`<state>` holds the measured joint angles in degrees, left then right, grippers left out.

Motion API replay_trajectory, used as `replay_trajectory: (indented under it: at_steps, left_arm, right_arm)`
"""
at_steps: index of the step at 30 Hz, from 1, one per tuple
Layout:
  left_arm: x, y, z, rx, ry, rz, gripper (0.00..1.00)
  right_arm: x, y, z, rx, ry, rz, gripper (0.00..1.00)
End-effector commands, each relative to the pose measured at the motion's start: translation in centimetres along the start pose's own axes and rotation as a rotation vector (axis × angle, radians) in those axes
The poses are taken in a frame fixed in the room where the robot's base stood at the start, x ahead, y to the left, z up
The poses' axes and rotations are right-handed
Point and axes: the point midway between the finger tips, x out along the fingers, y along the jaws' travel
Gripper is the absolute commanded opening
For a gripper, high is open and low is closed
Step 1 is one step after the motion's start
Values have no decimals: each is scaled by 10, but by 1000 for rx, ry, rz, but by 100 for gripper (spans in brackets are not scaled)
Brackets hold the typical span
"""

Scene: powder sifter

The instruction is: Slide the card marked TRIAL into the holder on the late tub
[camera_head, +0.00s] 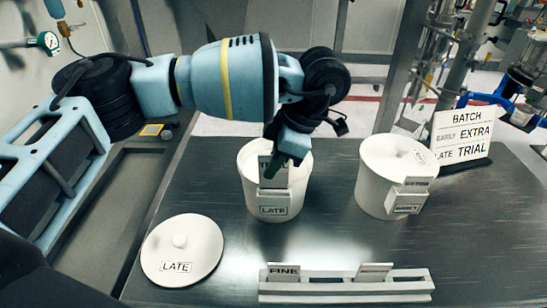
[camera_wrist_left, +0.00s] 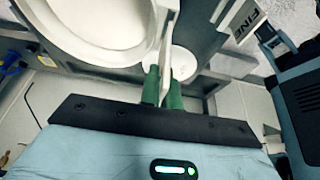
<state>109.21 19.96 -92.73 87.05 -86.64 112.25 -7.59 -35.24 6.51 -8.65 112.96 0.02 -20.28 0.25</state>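The late tub (camera_head: 245,185) is white and open, with a label reading LATE on the holder (camera_head: 274,203) on its front. My left gripper (camera_head: 280,163) reaches down over the tub's front rim. Its green fingers are shut on a thin white card (camera_head: 268,175), upright just above or in the holder; which of these I cannot tell. The fingers cover most of the card's lettering. The left wrist view shows the card edge-on (camera_wrist_left: 165,55) between the fingertips (camera_wrist_left: 162,88), beside the tub's rim (camera_wrist_left: 140,48). My right gripper is not in view.
The lid marked LATE (camera_head: 182,250) lies at front left. A rack (camera_head: 345,290) in front holds a FINE card (camera_head: 284,271) and another card (camera_head: 374,270). A second, lidded tub (camera_head: 375,185) with a card stands right. The batch sign (camera_head: 462,135) reads EARLY EXTRA, LATE TRIAL.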

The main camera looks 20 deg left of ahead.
Motion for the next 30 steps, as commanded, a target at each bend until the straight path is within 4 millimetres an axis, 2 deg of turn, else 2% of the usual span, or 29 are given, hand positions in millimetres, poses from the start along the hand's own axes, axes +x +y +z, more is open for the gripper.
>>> replay_trajectory:
  at_steps: [18,30]
  left_arm:
    - [25,0,10,0,0,-1,0]
    - [32,0,14,-1,0,1,0]
  right_arm:
    - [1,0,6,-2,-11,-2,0]
    - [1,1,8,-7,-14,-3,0]
